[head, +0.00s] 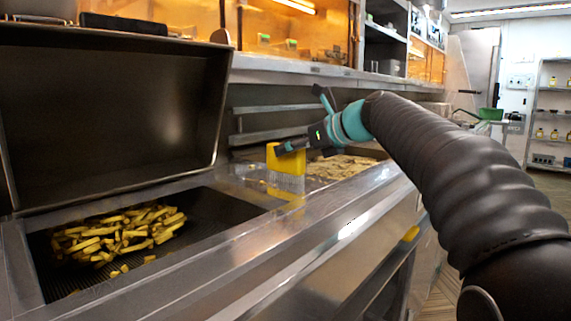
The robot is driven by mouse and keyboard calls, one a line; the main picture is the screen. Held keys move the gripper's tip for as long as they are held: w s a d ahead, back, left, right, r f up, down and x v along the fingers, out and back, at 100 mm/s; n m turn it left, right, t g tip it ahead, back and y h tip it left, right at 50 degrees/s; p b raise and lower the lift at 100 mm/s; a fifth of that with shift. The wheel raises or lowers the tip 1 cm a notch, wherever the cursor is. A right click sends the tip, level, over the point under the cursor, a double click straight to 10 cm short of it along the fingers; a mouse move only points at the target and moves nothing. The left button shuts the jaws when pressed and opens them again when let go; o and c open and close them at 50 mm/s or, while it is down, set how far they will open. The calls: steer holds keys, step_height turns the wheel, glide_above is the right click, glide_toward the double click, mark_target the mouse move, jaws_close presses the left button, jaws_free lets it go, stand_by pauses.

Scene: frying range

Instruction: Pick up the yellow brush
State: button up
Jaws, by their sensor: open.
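The yellow brush (285,163) stands upright on the steel counter, near the middle of the head view. Its pale bristles point down and its yellow handle is up. My gripper (284,149) is at the brush's upper part, coming from the right, and its fingers overlap the handle in the picture. The jaws are open. I cannot tell from this view whether a finger touches the brush, and part of the handle is hidden behind the gripper.
An open fryer pan (225,207) with a raised dark lid (110,115) holds cut fries (115,238) at left. More fries (340,167) lie in a tray area behind the gripper. A steel ledge (330,72) runs above. Shelves (552,110) stand at far right.

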steer(key=shift+x, duration=1.2)
jaws_close()
steer(key=shift+r, duration=0.15)
